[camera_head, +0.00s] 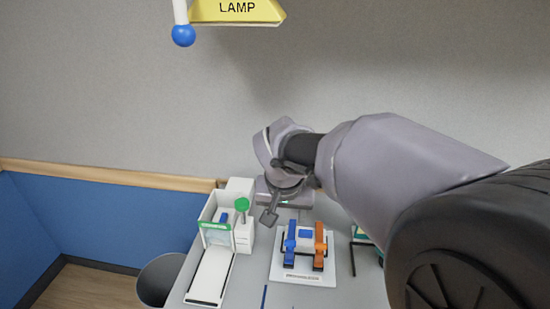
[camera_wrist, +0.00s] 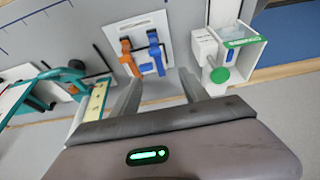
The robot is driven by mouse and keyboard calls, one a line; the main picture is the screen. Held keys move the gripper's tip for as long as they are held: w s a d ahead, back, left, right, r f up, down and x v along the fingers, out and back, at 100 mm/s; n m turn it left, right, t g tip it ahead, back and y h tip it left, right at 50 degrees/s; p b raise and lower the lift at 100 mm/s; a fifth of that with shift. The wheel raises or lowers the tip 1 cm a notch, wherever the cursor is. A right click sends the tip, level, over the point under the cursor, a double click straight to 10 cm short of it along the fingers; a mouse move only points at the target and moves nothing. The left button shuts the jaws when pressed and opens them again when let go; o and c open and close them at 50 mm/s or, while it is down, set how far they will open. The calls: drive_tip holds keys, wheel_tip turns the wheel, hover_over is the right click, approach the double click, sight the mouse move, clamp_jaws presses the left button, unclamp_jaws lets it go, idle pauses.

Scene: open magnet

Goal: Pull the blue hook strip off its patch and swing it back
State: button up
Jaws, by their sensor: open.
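The blue hook strip (camera_head: 290,246) is on a white board (camera_head: 329,268), to the left of an orange strip (camera_head: 320,248). A small blue square (camera_head: 306,234) lies between them. In the wrist view, the blue strip (camera_wrist: 155,52) stands right of the orange one (camera_wrist: 128,56) on the board (camera_wrist: 143,22). Whether the blue strip lies flat on its patch is too small to tell. My gripper (camera_head: 269,216) is open and empty, above the table near the board's back left. Its two fingers (camera_wrist: 161,88) show in the wrist view, apart from the strips.
A white box with a green label (camera_head: 215,226) and a green knob (camera_head: 242,204) stands left of the board, with a white ramp (camera_head: 210,275) in front. A teal-framed item (camera_wrist: 70,78) stands beyond the orange strip. A yellow LAMP sign (camera_head: 237,10) hangs above. A grey bin (camera_head: 160,278) stands left.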

drive_tip(key=b, duration=0.2)
approach(290, 244)
drive_tip(key=b+x, duration=0.1)
drive_tip(key=x, duration=0.1)
drive_tip(key=b+x, duration=0.1)
drive_tip(key=x, duration=0.2)
drive_tip(key=b+x, duration=0.1)
drive_tip(key=x, duration=0.2)
drive_tip(key=shift+w+f, duration=0.1)
drive_tip(key=shift+w, duration=0.3)
clamp_jaws()
idle(0.6)
